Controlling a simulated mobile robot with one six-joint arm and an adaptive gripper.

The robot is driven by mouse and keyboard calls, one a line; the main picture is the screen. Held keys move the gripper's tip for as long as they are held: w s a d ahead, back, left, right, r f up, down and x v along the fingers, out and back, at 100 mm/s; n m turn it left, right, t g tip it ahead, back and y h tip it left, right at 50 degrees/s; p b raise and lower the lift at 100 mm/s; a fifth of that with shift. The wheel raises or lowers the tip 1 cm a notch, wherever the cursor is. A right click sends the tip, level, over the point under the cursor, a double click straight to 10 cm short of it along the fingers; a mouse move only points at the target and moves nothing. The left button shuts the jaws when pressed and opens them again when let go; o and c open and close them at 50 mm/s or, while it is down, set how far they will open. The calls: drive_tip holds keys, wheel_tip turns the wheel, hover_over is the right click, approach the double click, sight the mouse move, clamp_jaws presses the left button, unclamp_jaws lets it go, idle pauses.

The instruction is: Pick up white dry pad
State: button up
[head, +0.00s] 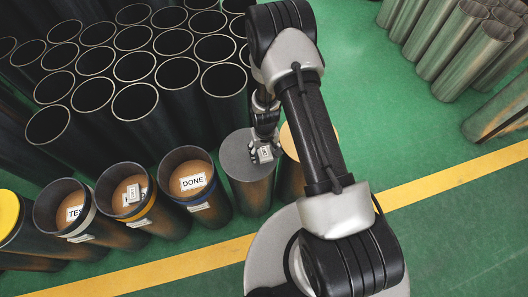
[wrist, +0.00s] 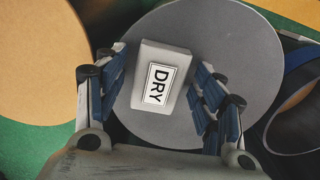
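The white pad (wrist: 161,76) carries a label reading DRY and rests on, or just above, the round grey top (wrist: 225,35) of a cylinder in the wrist view. In the head view the pad (head: 265,154) shows small on the grey-topped cylinder (head: 240,160). My gripper (wrist: 158,95) is open, with its blue-padded fingers on either side of the pad. Narrow gaps show between the pad and the fingers. In the head view my gripper (head: 265,138) points down over the grey top.
A tan-topped cylinder (head: 290,145) stands close by, partly behind my arm. Left are flanged cylinders, one labelled DONE (head: 193,183) and one holding another small white block (head: 133,192). Many dark open tubes (head: 135,100) stand behind.

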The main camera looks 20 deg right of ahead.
sight(265, 153)
drive_tip(key=c, duration=0.8)
wheel_tip(265, 153, up, 20)
drive_tip(key=p, duration=0.6)
